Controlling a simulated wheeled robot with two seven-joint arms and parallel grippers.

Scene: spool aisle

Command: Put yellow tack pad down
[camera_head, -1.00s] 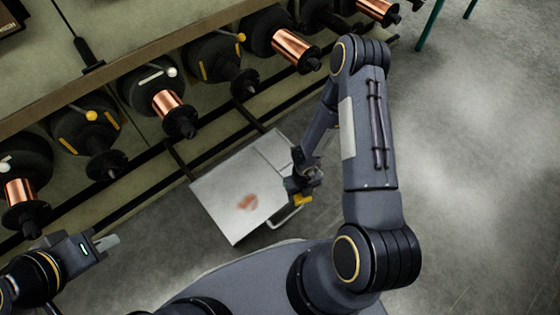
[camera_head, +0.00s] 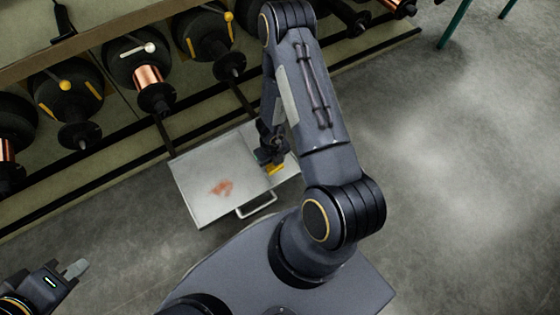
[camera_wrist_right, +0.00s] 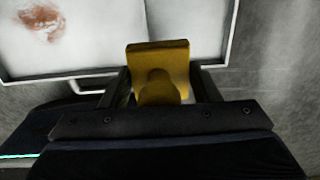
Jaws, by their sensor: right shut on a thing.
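The yellow tack pad (camera_head: 275,169) is held in my right gripper (camera_head: 272,163) above the right part of a pale metal tray (camera_head: 200,200). In the right wrist view the yellow tack pad (camera_wrist_right: 158,62) shows as a block with a rounded knob between the fingers of my right gripper (camera_wrist_right: 160,90). Whether the pad touches the tray surface I cannot tell. My left gripper (camera_head: 75,269) is at the lower left, empty, with its fingertips seen close together from the side; its opening is unclear.
The tray has a reddish smear (camera_head: 222,188), a divider and a front handle (camera_head: 257,206). A rack with several dark spindles, some with copper spools (camera_head: 149,80), stands behind it. Grey floor (camera_head: 440,180) is open at right.

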